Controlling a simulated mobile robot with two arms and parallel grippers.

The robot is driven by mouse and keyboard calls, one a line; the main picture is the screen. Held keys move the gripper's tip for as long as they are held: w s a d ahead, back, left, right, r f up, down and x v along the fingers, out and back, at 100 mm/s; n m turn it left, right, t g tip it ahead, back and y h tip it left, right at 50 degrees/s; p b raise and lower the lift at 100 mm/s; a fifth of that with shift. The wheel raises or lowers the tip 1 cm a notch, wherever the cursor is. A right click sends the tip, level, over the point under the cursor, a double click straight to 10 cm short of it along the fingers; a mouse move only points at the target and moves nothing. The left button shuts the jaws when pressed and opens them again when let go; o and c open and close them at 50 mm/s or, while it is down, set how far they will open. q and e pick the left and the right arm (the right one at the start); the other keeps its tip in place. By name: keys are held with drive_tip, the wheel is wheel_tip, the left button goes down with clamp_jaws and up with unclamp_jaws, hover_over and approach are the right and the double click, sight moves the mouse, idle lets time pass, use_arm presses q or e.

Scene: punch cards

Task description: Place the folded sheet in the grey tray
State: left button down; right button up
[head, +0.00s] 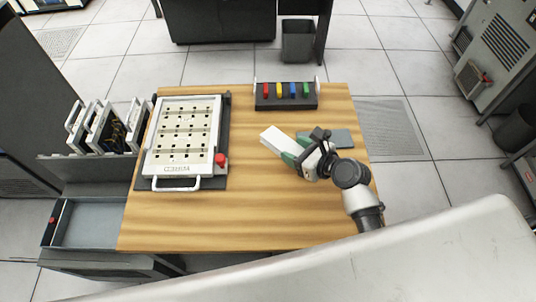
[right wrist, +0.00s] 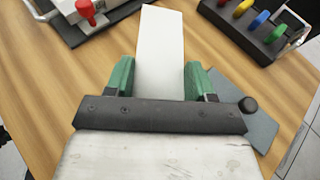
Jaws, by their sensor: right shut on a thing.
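The folded sheet (head: 276,141) is a white, narrow strip, held above the right part of the wooden table. My right gripper (head: 297,150) is shut on it. In the right wrist view the sheet (right wrist: 161,45) sticks out forward between the two green fingers (right wrist: 158,82); its near end is hidden by the gripper. An open grey tray (head: 95,222) with raised walls and a red spot is at the lower left, beside the table and apart from the sheet. Its visible floor looks empty. My left gripper is out of view.
A white punched panel (head: 181,140) with a red knob (head: 221,160) lies on the table's left. A dark rack (head: 287,103) of coloured pegs stands at the back. A flat grey slab (head: 342,138) lies near my gripper. White-framed pieces (head: 100,130) stand above the tray. The table's front middle is clear.

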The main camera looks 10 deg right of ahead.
hover_over(272, 166)
wheel_tip(272, 166, down, 4)
drive_tip(key=shift+f+b, duration=0.5)
drive_tip(key=shift+f, duration=1.45)
drive_tip(key=shift+f, duration=0.1)
drive_tip(key=o, duration=0.9)
